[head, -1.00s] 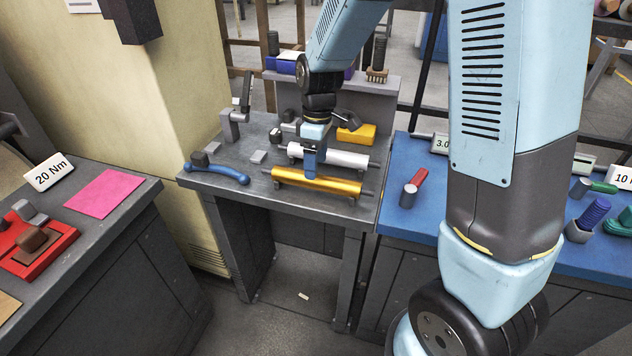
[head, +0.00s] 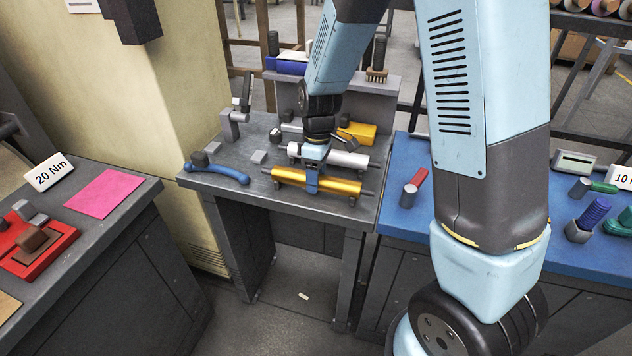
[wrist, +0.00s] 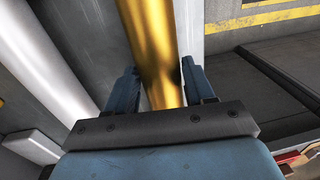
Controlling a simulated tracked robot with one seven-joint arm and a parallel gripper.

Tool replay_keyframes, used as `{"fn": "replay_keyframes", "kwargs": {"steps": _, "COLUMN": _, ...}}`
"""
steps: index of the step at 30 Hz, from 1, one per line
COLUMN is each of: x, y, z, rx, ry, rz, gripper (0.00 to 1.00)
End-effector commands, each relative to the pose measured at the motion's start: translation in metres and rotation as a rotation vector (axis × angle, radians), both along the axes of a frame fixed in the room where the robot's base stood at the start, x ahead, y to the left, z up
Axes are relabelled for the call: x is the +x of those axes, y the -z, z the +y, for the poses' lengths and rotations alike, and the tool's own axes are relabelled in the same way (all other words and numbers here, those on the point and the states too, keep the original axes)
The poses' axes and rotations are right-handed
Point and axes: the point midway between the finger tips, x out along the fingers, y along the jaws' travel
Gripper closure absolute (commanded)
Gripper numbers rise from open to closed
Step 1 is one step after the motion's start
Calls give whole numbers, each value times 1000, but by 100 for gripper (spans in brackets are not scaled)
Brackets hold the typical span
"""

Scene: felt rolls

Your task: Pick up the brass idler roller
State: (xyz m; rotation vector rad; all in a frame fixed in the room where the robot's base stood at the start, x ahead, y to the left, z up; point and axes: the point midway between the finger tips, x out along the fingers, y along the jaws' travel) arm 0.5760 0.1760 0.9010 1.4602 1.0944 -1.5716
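The brass idler roller (head: 342,186) is a shiny gold cylinder lying across the front of the grey bench, with thin end shafts on low supports. My gripper (head: 312,182) is lowered over its middle, with one blue finger in front of the roller. In the wrist view the brass roller (wrist: 152,40) runs between the two fingers of my gripper (wrist: 158,88). The fingers are apart, with a gap showing between the left finger and the roller. The right finger is close to the roller; I cannot tell whether it touches.
A silver roller (head: 346,158) lies parallel just behind the brass one and shows at left in the wrist view (wrist: 45,65). A yellow block (head: 362,134) stands behind. The grey bench (head: 262,199) ends just in front of the roller.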

Motion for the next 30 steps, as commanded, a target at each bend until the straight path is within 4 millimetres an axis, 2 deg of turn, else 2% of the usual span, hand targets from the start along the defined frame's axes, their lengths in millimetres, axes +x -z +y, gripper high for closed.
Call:
{"fn": "replay_keyframes", "kwargs": {"steps": 2, "x": 0, "y": 0, "z": 0, "rx": 0, "ry": 0, "rz": 0, "gripper": 55}}
{"fn": "replay_keyframes", "kwargs": {"steps": 15, "x": 0, "y": 0, "z": 0, "rx": 0, "ry": 0, "rz": 0, "gripper": 96}}
{"fn": "replay_keyframes", "kwargs": {"steps": 25, "x": 1, "y": -4, "z": 0, "rx": 1, "ry": 0, "rz": -3, "gripper": 96}}
{"fn": "replay_keyframes", "kwargs": {"steps": 30, "x": 1, "y": -20, "z": 0, "rx": 2, "ry": -1, "rz": -4, "gripper": 96}}
